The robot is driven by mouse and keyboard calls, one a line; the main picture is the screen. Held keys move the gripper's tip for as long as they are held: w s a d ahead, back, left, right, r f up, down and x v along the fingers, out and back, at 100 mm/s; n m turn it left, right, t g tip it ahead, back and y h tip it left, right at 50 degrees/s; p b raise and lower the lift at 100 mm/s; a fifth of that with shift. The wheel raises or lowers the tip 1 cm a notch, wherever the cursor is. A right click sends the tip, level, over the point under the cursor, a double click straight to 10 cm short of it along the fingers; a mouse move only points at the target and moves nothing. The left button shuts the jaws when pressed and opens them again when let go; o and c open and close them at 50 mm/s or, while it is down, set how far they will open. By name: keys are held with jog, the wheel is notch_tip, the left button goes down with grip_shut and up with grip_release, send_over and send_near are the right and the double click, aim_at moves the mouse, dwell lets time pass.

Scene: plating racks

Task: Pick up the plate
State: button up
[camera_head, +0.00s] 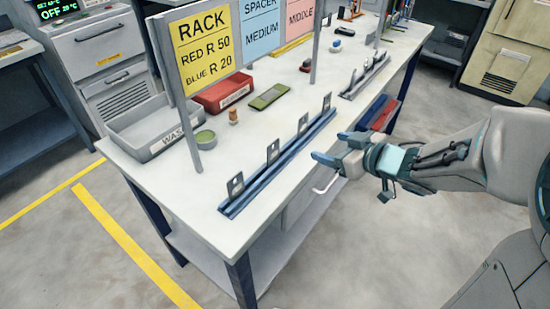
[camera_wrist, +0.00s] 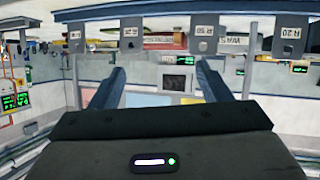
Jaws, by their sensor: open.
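Several small grey metal plates, each with a hole, stand upright along a blue rail (camera_head: 262,178) on the white table; one plate is at the near end (camera_head: 236,186) and another at the far end (camera_head: 326,102). The frames do not show which plate is meant. My gripper (camera_head: 334,148) is open and empty, to the right of the rail and apart from the plates. In the wrist view, which looks upside down, my two fingers (camera_wrist: 160,76) are spread. Plates marked R 50 (camera_wrist: 205,38) and R 20 (camera_wrist: 290,36) show there beyond the fingertips, along the top.
A second, grey rail (camera_head: 364,76) stands farther back. A grey bin (camera_head: 150,138), a red bin (camera_head: 218,101), a green device (camera_head: 268,97) and a small brown item (camera_head: 233,117) lie behind the blue rail. Sign posts rise there. The table strip in front of the rail is clear.

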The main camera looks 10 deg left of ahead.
jog(key=s+a+f+n+g+y, duration=0.2)
jog(key=s+a+f+g, duration=0.1)
jog(key=b, duration=0.2)
send_near(274, 155)
jog(key=x, duration=0.4)
jog(key=shift+a+f, duration=0.25)
jog(key=shift+x, duration=2.85)
jog(key=shift+w+r, duration=0.1)
jog(key=c, duration=1.1)
